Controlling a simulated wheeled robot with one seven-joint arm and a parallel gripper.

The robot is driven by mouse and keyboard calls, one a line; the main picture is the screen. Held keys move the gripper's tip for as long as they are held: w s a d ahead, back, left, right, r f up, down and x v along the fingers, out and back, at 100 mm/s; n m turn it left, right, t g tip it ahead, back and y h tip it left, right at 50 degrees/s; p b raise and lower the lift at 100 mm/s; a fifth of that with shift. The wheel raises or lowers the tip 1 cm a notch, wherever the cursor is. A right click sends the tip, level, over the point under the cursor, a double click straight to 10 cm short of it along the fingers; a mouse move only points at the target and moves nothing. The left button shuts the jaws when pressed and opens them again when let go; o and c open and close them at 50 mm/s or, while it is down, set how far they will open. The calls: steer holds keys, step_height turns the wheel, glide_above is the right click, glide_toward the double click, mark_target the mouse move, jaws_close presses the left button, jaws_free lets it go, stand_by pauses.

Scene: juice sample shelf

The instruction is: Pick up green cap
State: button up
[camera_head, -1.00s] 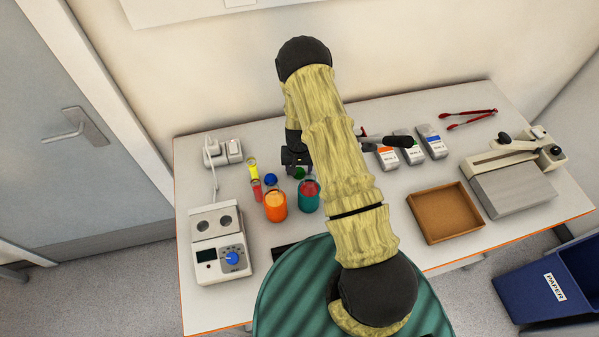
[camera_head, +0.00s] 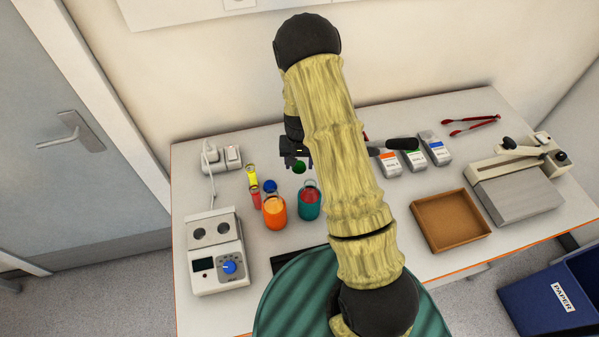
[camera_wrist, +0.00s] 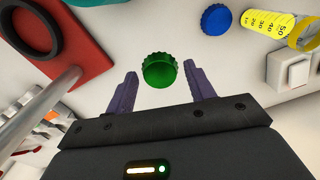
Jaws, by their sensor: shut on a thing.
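The green cap (camera_head: 299,168) is at my gripper's fingertips in the head view, behind the jars. In the wrist view the green cap (camera_wrist: 159,70) sits between the two purple fingertips, its ribbed side showing. My gripper (camera_wrist: 161,80) is shut on it; it also shows in the head view (camera_head: 297,163), partly hidden by my arm. The cap seems held slightly above the table, though the height is hard to tell.
A blue cap (camera_head: 270,187), yellow tube (camera_head: 252,173), orange jar (camera_head: 274,213) and teal jar (camera_head: 309,205) stand close by. A hotplate-like device (camera_head: 216,257) is at left, a brown tray (camera_head: 449,222) at right. The table's front middle is partly clear.

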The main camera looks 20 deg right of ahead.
steer(key=shift+r+b, duration=0.3)
steer(key=shift+r, duration=1)
steer(key=shift+r, duration=0.1)
